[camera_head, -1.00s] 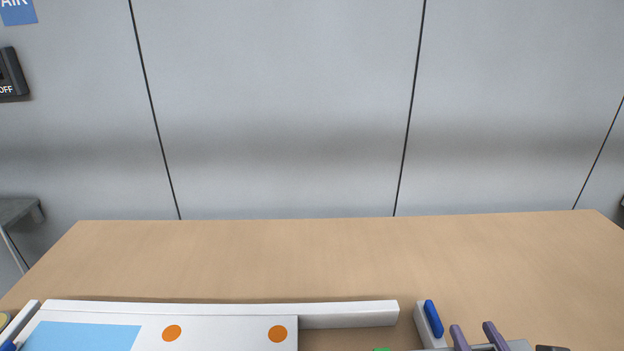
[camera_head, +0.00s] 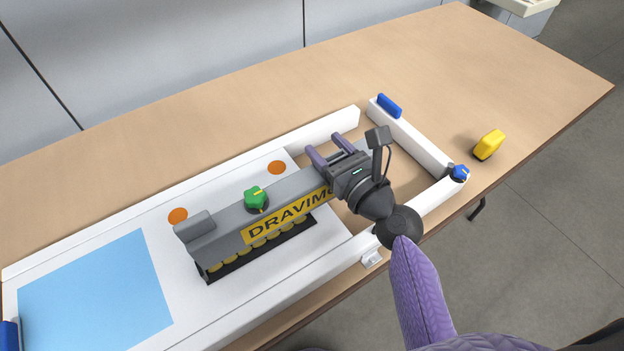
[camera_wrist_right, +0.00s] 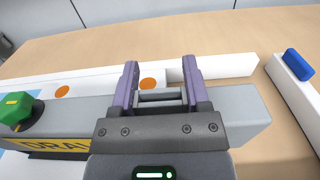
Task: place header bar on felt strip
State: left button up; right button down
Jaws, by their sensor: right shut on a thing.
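The header bar (camera_head: 225,228) is a long grey bar with a yellow lettered label, a green knob (camera_head: 256,198) on top and several yellow discs along its lower edge. My right gripper (camera_head: 328,148) is shut on it near its right end. In the right wrist view, the purple fingers (camera_wrist_right: 160,78) straddle a small grip on the bar (camera_wrist_right: 238,108). A black strip, apparently the felt strip (camera_head: 266,253), shows along and under the bar's near side on the white board. I cannot tell whether bar and strip touch. My left gripper is out of view.
The white board (camera_head: 120,215) has a light blue panel (camera_head: 95,295) and orange dots (camera_head: 277,167). White rails (camera_head: 420,140) frame its right end, with a blue block (camera_head: 389,105) on one. A yellow object (camera_head: 488,145) lies farther right. The table's back is clear.

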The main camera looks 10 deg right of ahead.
notch_tip(320, 180, down, 5)
jog(key=b, duration=0.3)
jog(key=shift+r, duration=0.3)
jog(key=shift+c, duration=0.3)
grip_release()
